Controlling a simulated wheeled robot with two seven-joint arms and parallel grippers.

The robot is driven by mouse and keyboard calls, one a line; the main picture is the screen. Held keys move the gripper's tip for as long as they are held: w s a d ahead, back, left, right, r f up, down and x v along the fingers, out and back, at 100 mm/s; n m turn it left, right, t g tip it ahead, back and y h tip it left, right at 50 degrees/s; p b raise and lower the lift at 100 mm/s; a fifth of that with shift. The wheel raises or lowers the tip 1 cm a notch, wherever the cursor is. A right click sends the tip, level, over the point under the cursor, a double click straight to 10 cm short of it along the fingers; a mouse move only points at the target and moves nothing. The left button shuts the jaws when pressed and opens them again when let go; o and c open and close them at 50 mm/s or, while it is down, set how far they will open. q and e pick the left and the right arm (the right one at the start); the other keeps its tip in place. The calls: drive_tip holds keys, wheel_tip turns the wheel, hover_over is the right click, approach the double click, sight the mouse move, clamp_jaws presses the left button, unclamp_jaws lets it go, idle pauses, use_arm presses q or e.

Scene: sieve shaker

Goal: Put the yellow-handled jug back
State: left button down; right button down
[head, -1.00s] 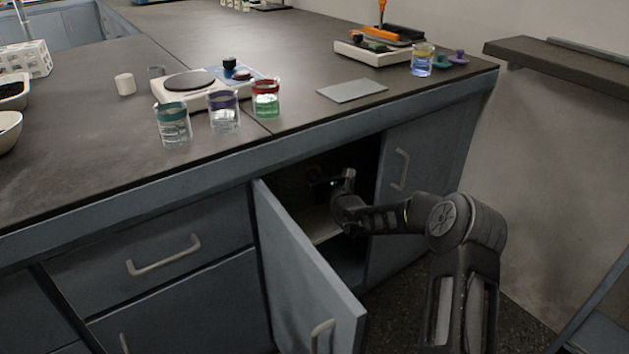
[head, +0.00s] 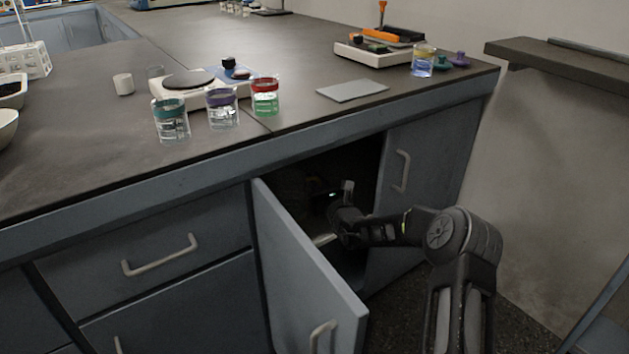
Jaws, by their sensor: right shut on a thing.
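My right gripper (head: 337,192) reaches into the dark opening of the cabinet (head: 362,160) under the bench. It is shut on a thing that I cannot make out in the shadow. I see no jug with a yellow handle for certain; what is inside the cabinet is mostly hidden. A glass vessel with a yellow band (head: 423,62) and blue liquid stands on the bench at the back right, apart from my gripper. The cabinet door (head: 305,265) stands open on the left of the opening. My left gripper is not in view.
Glass vessels with teal (head: 171,122), purple (head: 222,108) and red (head: 265,98) bands stand near the bench's front edge, by a white balance (head: 215,88). A flat grey plate (head: 352,91) lies right of them. A closed door (head: 410,185) borders the opening on the right.

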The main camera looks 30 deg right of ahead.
drive_tip(key=c, duration=1.5)
unclamp_jaws()
drive_tip(key=shift+s+r, duration=0.1)
drive_tip(key=shift+r, duration=0.05)
drive_tip(key=s+p, duration=0.1)
drive_tip(key=s, duration=0.2)
drive_tip(key=s+p, duration=0.2)
drive_tip(key=s, duration=0.2)
drive_tip(key=s+p, duration=0.1)
drive_tip(key=s, duration=0.3)
drive_tip(key=shift+a, duration=0.35)
drive_tip(key=shift+s, duration=0.4)
